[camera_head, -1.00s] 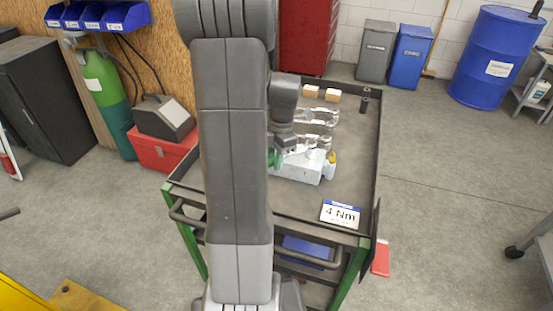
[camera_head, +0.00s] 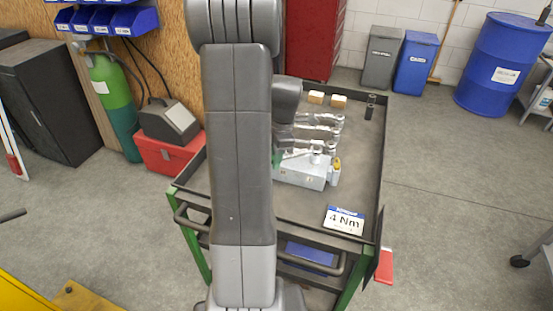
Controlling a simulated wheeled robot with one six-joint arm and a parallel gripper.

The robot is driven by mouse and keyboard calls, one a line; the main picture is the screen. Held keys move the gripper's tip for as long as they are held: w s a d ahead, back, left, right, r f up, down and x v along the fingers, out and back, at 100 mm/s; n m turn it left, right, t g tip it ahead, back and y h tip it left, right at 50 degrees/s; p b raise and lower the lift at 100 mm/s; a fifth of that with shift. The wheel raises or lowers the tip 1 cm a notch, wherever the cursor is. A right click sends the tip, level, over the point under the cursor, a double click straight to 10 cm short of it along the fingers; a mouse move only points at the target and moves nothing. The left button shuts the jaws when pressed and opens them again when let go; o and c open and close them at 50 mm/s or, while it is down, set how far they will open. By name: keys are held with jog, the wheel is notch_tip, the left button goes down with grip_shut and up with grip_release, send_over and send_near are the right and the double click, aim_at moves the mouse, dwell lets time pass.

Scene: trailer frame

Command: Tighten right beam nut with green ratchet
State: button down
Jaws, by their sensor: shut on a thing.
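My gripper (camera_head: 283,146) is over the tool cart, largely hidden behind my own arm, with its fingertips not clearly seen. It is shut on the green ratchet (camera_head: 277,158). Only a small green part of the ratchet shows, at the left end of a light metal box on the cart. A silvery bar reaches right from there over the box. I cannot make out the right beam nut or any beam in this view.
The cart (camera_head: 365,170) has a raised dark rim. On it are the metal box (camera_head: 302,173), a yellow-topped bottle (camera_head: 335,170), several silvery tools (camera_head: 318,132), two wooden blocks (camera_head: 338,101) and a "4 Nm" sign (camera_head: 344,219). The floor right of the cart is largely clear.

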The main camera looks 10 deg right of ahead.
jog(key=shift+w+m, duration=0.4)
jog(key=shift+w, duration=0.15)
jog(key=shift+w+m, duration=0.9)
jog(key=shift+w, duration=0.1)
jog(key=shift+w+d+m+t+p, duration=0.2)
jog(key=shift+w+m+t+p, duration=0.1)
jog(key=shift+w+m, duration=0.65)
